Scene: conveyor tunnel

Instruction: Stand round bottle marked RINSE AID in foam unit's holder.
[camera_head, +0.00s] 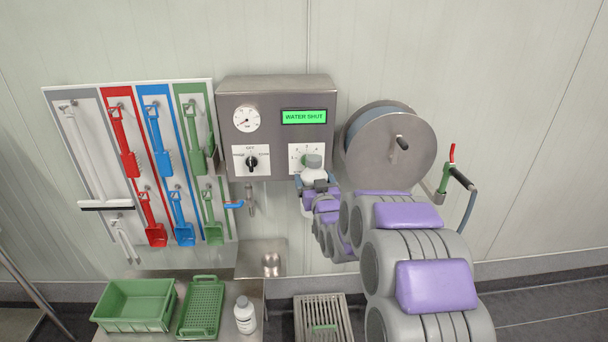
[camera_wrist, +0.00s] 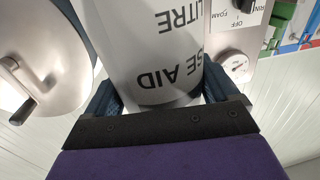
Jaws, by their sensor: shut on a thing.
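My gripper (camera_head: 318,187) is shut on a white round bottle (camera_head: 314,173) with a grey cap, held in front of the foam unit's lower right panel. In the wrist view the bottle (camera_wrist: 150,45) fills the space between the jaws (camera_wrist: 168,98); its upside-down print reads "SE AID" and "LITRE", the rest cut off. The foam unit (camera_head: 230,112) is a steel wall box with a gauge, a knob and a green display reading "WATER SHUT". Below it a steel bracket (camera_head: 247,262) has a round opening, empty, left of and below the held bottle.
A second white bottle (camera_head: 245,316) stands on the bench beside a green basket (camera_head: 201,308) and a green crate (camera_head: 135,305). A blue-handled tap (camera_head: 235,204) sits above the bracket. A hose reel (camera_head: 390,147) is right of the unit. Coloured tools hang on a board (camera_head: 100,88) at left.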

